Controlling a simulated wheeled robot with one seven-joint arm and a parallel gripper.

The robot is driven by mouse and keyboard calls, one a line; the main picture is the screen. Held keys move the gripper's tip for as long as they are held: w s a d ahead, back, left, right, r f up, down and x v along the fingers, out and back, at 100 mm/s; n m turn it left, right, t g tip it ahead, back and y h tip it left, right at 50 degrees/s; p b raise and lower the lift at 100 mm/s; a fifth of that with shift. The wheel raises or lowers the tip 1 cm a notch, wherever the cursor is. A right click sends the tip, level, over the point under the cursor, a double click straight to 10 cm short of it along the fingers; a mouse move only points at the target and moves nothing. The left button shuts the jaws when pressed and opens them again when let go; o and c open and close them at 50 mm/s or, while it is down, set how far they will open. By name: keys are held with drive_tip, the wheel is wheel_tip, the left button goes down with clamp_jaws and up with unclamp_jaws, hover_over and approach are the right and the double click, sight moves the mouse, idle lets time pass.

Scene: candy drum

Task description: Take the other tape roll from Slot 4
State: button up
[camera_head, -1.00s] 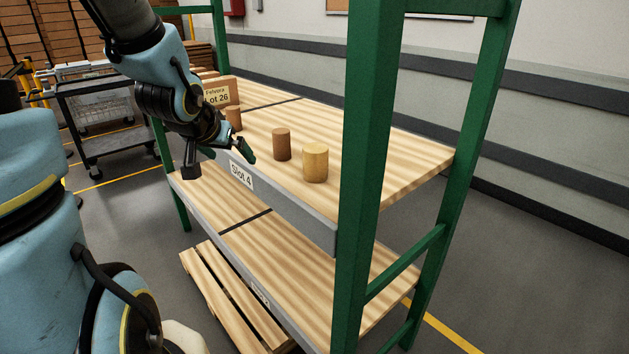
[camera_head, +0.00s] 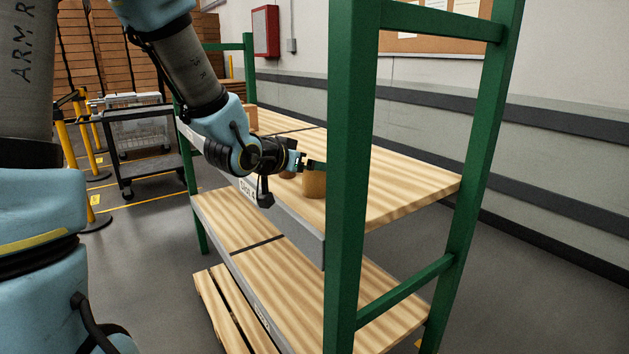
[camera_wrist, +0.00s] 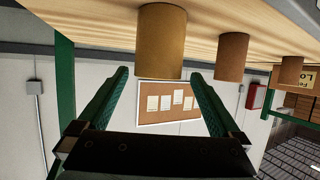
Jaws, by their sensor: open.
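A light tan tape roll (camera_head: 314,186) stands upright on the upper wooden shelf (camera_head: 400,185), near its front edge. A darker brown roll (camera_head: 288,175) stands beside it to the left, mostly hidden by my arm. In the wrist view, which is upside down, the tan roll (camera_wrist: 161,40) is ahead between the lines of my fingers. The brown roll (camera_wrist: 232,57) is right of it, and a third roll (camera_wrist: 289,70) is farther right. My gripper (camera_wrist: 158,78) is open and empty, at the tan roll; whether it touches cannot be told. The Slot 4 label (camera_head: 247,190) is partly covered.
A green rack post (camera_head: 350,150) stands close to the right of my gripper. A cardboard box (camera_head: 251,118) sits farther left on the shelf, also seen in the wrist view (camera_wrist: 301,80). The lower shelf (camera_head: 240,225) is bare. The shelf right of the rolls is clear.

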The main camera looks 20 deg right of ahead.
drive_tip(key=shift+s+f+p+x, duration=0.1)
drive_tip(key=shift+f+p+x, duration=0.1)
drive_tip(key=shift+x, duration=0.7)
drive_tip(key=shift+s+f+p+x, duration=0.1)
drive_tip(key=shift+p+x, duration=0.1)
drive_tip(key=shift+x, duration=0.7)
drive_tip(key=shift+f+p+x, duration=0.1)
drive_tip(key=shift+p+x, duration=0.1)
drive_tip(key=shift+x, duration=0.7)
drive_tip(key=shift+a, duration=0.1)
drive_tip(key=shift+c, duration=0.4)
drive_tip(key=c, duration=1.4)
